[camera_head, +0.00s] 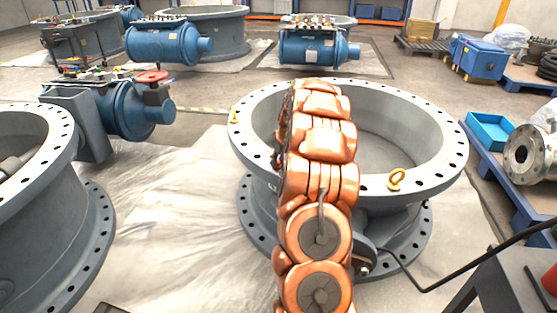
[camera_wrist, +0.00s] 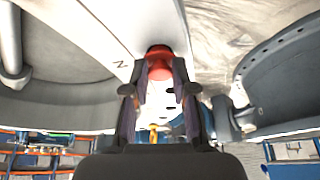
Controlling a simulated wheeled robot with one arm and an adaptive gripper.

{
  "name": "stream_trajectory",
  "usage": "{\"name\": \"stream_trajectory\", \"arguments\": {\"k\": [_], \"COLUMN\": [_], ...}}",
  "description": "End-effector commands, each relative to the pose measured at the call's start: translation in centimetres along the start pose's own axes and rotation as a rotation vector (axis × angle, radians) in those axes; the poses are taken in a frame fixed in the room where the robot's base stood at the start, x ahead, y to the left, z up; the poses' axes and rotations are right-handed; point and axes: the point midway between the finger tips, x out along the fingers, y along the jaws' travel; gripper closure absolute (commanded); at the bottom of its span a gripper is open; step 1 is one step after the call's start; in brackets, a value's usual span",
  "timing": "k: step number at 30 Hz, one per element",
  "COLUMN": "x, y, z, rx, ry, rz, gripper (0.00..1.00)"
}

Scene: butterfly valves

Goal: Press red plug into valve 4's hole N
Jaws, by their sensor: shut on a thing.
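A grey flanged valve (camera_head: 440,125) stands in front of me, its upper flange ringed with bolt holes. In the wrist view, a letter N (camera_wrist: 121,65) is marked on the pale flange face (camera_wrist: 95,25). The red plug (camera_wrist: 160,67) is between the fingertips of my gripper (camera_wrist: 160,76), at the flange's edge beside the N. My gripper is shut on it. The hole is hidden by the plug and fingers, and I cannot tell whether the plug is in it. My orange arm hides the gripper and plug in the head view.
Yellow eyebolts (camera_head: 397,180) stand on the flange rim. Another large flanged valve (camera_head: 35,215) is at the left, with a blue actuator (camera_head: 125,108) behind it. A pallet with a blue bin (camera_head: 490,131) is at the right. A black cable (camera_head: 470,262) crosses the lower right.

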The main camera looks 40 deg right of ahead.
Motion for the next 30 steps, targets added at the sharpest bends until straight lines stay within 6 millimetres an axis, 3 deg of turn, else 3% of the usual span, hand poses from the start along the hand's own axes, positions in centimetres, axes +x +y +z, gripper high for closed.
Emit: {"name": "stream_trajectory", "arguments": {"k": [14,15,23,30], "x": [1.03,1.03,0.97,0.95], "y": [-0.02,-0.01,-0.01,0.01], "z": [0.45,0.45,0.43,0.41], "rx": [0.0,0.0,0.0,0.0], "ry": [-0.001,-0.001,-0.001,-0.001], "rz": [-0.001,0.0,0.0,0.0], "gripper": [0.91,0.72,0.45,0.43]}}
